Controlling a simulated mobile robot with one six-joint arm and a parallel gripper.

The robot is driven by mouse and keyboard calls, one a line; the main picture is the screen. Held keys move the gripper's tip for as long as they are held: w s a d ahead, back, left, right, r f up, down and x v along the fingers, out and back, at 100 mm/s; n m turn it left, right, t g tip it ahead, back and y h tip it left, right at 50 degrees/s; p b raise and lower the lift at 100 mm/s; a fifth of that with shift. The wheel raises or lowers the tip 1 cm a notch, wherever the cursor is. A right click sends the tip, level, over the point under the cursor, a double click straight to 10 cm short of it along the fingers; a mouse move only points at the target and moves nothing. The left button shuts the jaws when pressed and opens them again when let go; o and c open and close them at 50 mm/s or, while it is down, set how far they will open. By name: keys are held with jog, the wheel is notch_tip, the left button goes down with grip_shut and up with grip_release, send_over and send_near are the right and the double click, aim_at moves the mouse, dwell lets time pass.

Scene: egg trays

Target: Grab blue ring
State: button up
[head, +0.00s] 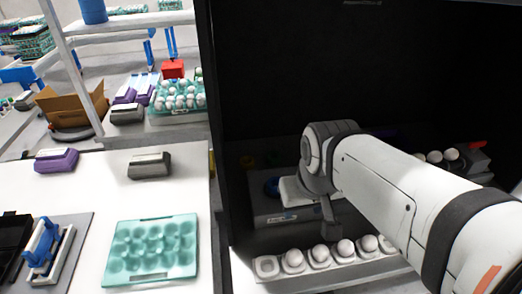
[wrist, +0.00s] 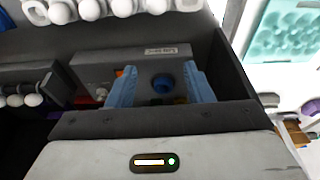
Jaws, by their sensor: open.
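The blue ring (wrist: 163,82) shows in the wrist view between the two blue fingers of my gripper (wrist: 161,88), around a dark centre. The fingers are apart, one on each side of the ring, with a gap to it. I cannot tell how far the fingertips are above it. In the head view the blue ring (head: 272,187) is at the left of my arm, on or in a grey box (head: 268,212) inside the dark cabinet. My arm reaches across the cabinet in the head view and hides part of the box; the fingertips are not clear there.
A white egg tray (head: 266,267) with several eggs lies in front of the box. More eggs (head: 434,157) sit at the right. The dark cabinet wall (head: 217,130) stands left of the box. Outside it, a teal egg tray (head: 150,276) lies on a white table.

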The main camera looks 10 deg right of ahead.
jog(key=o, duration=0.5)
jog(key=w+n+b, duration=0.1)
jog(key=w+n, duration=0.2)
jog(key=w+f+n+g+b, duration=0.1)
jog(key=w+n, duration=0.3)
jog(key=w+f+n+b, duration=0.1)
jog(key=w+n, duration=0.2)
jog(key=w, duration=0.1)
jog(key=shift+w+d+g, duration=0.15)
jog(key=shift+w+g, duration=0.05)
jog(key=shift+g, duration=0.1)
jog(key=shift+o, duration=0.2)
jog(key=n+g+b, duration=0.2)
jog(key=n+b, duration=0.1)
jog(key=n, duration=0.9)
send_over(276, 180)
jog(key=s, duration=0.1)
notch_tip(276, 180, down, 8)
jog(key=shift+s+f+p, duration=0.15)
jog(key=shift+f+p, duration=0.15)
jog(key=shift+f, duration=1.4)
jog(key=shift+s+f+p, duration=0.1)
jog(key=shift+f+p, duration=0.15)
jog(key=shift+f, duration=1.4)
